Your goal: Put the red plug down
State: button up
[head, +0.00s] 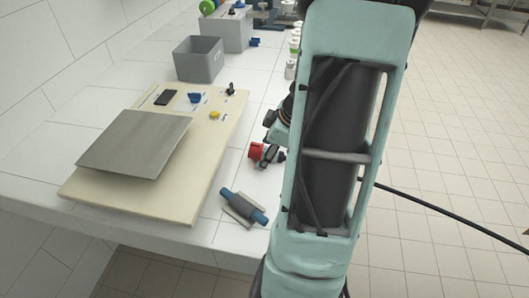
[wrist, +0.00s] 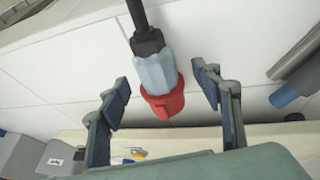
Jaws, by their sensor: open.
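The red plug (wrist: 165,100) has a red collar, a grey body and a black cable end. In the wrist view it lies between the two spread fingers of my gripper (wrist: 162,86), with a gap on each side. In the head view the red plug (head: 256,151) is on the white tiled bench, just right of the cream board. My gripper (head: 272,157) is low beside it and partly hidden by my arm. The gripper is open and holds nothing.
The cream board (head: 205,172) carries a grey plate (head: 135,143) and small parts. A grey bin (head: 198,60) stands behind it. A blue-ended roller on a holder (head: 243,208) lies near the front edge.

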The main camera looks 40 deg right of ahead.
jog(key=shift+c, duration=0.4)
jog(key=c, duration=1.4)
